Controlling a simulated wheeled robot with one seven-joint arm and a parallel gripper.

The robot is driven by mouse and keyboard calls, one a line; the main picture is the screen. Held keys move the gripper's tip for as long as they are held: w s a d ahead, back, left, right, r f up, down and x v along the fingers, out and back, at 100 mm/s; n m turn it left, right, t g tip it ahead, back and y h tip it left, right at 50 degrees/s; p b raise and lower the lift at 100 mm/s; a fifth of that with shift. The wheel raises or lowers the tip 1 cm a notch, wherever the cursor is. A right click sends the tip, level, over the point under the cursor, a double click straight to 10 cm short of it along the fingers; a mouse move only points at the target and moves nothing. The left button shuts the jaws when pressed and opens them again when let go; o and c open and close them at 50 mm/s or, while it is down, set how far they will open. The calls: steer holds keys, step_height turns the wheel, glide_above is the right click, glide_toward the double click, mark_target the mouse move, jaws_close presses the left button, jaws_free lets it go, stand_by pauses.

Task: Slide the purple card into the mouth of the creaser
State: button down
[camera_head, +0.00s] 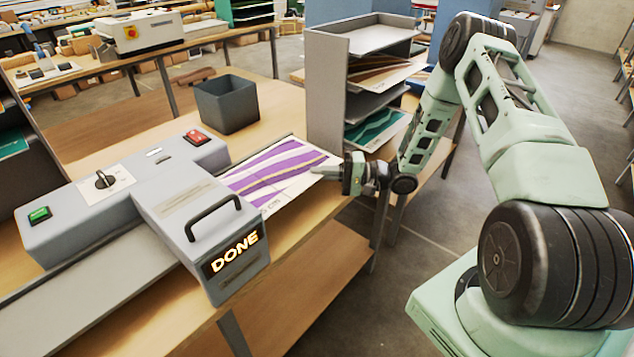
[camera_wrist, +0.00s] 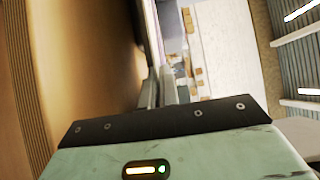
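The purple card (camera_head: 277,171), white with purple wavy bands, lies flat along the bench, its left end at the right side of the grey creaser (camera_head: 165,213). The machine's body hides whether that end is inside the mouth. The creaser's front panel (camera_head: 232,254) glows "DONE". My gripper (camera_head: 328,171) is at the card's right edge, its fingers close together on that edge. In the wrist view my gripper (camera_wrist: 162,92) shows its fingers nearly together, with a thin sheet edge, seemingly the card (camera_wrist: 151,40), running between them.
The creaser carries a green button (camera_head: 40,214), a dial (camera_head: 105,179), a red switch (camera_head: 196,137) and a handle (camera_head: 212,216). A dark open bin (camera_head: 227,103) stands behind it. A grey tray rack (camera_head: 326,90) with sheets stands behind the card, close to my arm.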

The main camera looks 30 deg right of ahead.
mark_target(275, 206)
steer(key=shift+s+a+p, duration=0.45)
steer(key=shift+s+a, duration=0.4)
steer(key=shift+a, duration=1.7)
steer(key=shift+s+a+p, duration=0.5)
steer(key=shift+s+a, duration=0.3)
steer(key=shift+a, duration=1.75)
steer(key=shift+s+a+p, duration=0.45)
steer(key=shift+s+a, duration=0.4)
steer(key=shift+a, duration=1.7)
steer(key=shift+f+b, duration=0.3)
steer(key=c, duration=1.6)
jaws_free()
steer(key=shift+b+v, duration=2.55)
steer(key=shift+v, duration=6.15)
